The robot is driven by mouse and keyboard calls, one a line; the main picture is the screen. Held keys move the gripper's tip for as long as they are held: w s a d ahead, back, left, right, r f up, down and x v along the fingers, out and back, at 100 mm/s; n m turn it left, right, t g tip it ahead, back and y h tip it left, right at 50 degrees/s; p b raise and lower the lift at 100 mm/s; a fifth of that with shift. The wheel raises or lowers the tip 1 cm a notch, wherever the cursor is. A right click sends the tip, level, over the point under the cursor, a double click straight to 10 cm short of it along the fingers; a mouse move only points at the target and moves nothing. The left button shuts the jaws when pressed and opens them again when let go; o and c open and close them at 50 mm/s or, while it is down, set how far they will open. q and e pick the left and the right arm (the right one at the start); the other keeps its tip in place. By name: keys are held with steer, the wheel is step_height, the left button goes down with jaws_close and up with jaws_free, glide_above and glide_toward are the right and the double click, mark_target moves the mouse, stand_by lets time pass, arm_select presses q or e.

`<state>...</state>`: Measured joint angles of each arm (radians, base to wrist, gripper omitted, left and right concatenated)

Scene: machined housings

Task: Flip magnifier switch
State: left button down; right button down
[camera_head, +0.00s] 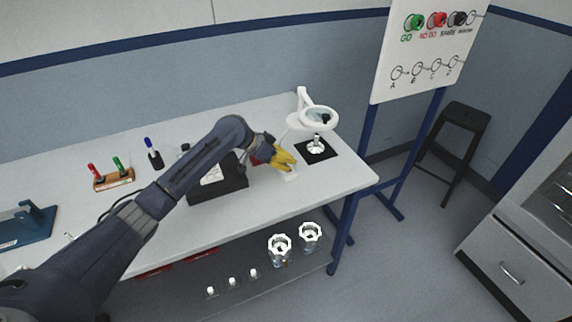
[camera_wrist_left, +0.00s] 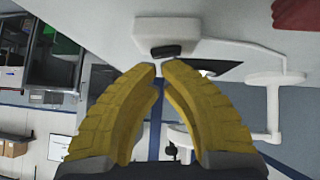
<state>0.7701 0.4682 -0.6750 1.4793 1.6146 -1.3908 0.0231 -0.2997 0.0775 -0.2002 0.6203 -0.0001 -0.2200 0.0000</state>
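The magnifier (camera_head: 318,117) is a white ring lens on a white arm at the right end of the bench; it also shows at the right of the left wrist view (camera_wrist_left: 276,78). A small white switch box (camera_wrist_left: 167,29) with a black rocker switch (camera_wrist_left: 166,51) lies at the top centre of the left wrist view, and the box shows on the bench in the head view (camera_head: 291,177). My left gripper (camera_head: 287,160) has yellow fingers, nearly meeting at the tips (camera_wrist_left: 159,70), with nothing between them. The tips are close to the switch; contact cannot be told. My right gripper is out of view.
A black mat (camera_head: 330,153) with a metal part (camera_head: 316,144) lies under the lens. A dark box (camera_head: 230,189) is beneath my left arm. A marker rack (camera_head: 113,180) is further left. The bench's right front corner is clear.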

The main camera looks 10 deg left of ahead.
arm_select(q)
steer(key=w+r+v, duration=0.1)
steer(key=v, duration=1.1)
steer(key=shift+w, duration=0.2)
